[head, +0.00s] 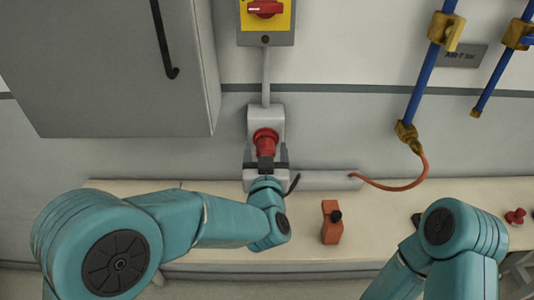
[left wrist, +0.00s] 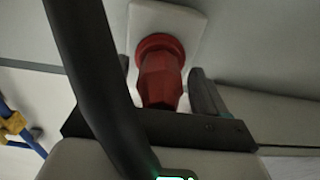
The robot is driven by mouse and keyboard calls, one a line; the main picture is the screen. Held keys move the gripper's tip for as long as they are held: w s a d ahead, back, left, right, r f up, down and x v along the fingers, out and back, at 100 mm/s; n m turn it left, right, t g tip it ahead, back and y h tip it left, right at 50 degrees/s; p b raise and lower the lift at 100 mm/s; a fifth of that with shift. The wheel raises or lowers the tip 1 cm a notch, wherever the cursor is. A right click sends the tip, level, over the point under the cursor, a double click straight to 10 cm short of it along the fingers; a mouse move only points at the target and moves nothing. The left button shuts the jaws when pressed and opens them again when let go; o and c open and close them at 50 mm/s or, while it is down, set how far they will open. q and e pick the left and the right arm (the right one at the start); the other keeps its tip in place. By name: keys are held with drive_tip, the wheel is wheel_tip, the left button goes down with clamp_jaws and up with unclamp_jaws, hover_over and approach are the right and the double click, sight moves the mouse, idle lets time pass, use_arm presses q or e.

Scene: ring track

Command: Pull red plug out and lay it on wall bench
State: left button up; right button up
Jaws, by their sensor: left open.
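The red plug (head: 265,140) sits in a pale grey wall socket box (head: 278,114) below the red-and-yellow switch. In the left wrist view the plug (left wrist: 160,82) points toward the camera, its far end against the pale socket plate (left wrist: 178,22). My left gripper (head: 266,160) is open just below the plug. In the left wrist view its two dark fingers (left wrist: 163,88) stand on either side of the plug, with a visible gap on the right. A thick black cable hides part of the left finger. My right arm shows at lower right, but its gripper does not.
The pale wall bench (head: 215,191) runs below the socket. An orange object with a black knob (head: 331,226) and red items (head: 515,216) stand on it. A grey cabinet (head: 110,70) is at upper left. Blue pipes (head: 422,80) and an orange hose (head: 400,187) are at right.

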idle(0.5)
use_arm(q)
clamp_jaws()
drive_tip(key=shift+s+b, duration=0.2)
drive_tip(key=shift+b, duration=0.15)
drive_tip(key=shift+s, duration=0.45)
drive_tip(key=shift+s+b, duration=0.3)
drive_tip(key=shift+s, duration=0.1)
drive_tip(key=shift+s+b, duration=0.5)
drive_tip(key=shift+s, duration=1.5)
